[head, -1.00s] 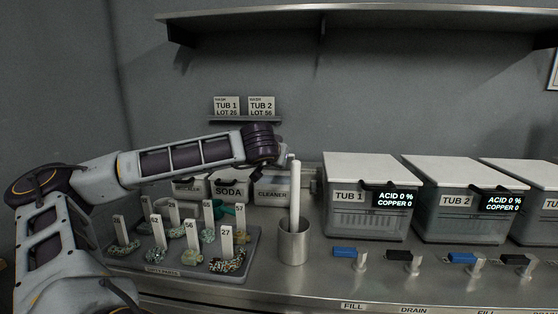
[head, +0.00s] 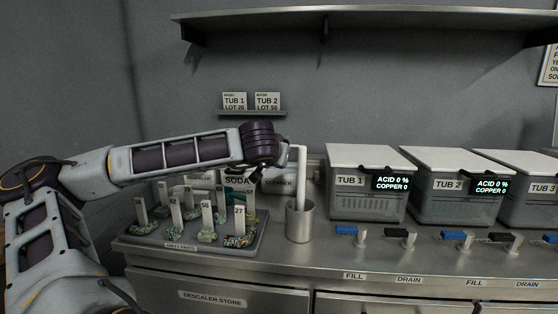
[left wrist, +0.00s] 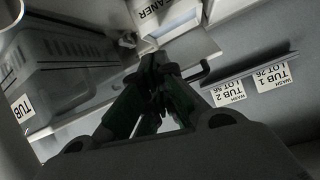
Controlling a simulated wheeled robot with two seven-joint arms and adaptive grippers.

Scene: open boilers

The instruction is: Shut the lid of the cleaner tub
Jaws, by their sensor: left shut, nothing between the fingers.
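The cleaner tub (head: 277,184) is a small pale box labelled CLEANER at the back of the counter, right of the SODA tub. My left arm's end hangs in front of and above it in the head view and hides its top. In the left wrist view part of the cleaner tub (left wrist: 181,17) shows at the top edge, with its label cut off. My left gripper (left wrist: 160,62) is shut and empty, its fingertips close to the tub in that view. I cannot tell whether they touch, or how far the lid stands open. My right gripper is not in view.
A steel cup (head: 300,222) with a tall white rod stands right of the cleaner tub. A dirty-parts tray (head: 140,243) with several tagged parts lies in front left. Tub 1 (head: 366,205) stands to the right. A small sign ledge (head: 252,112) is on the wall above.

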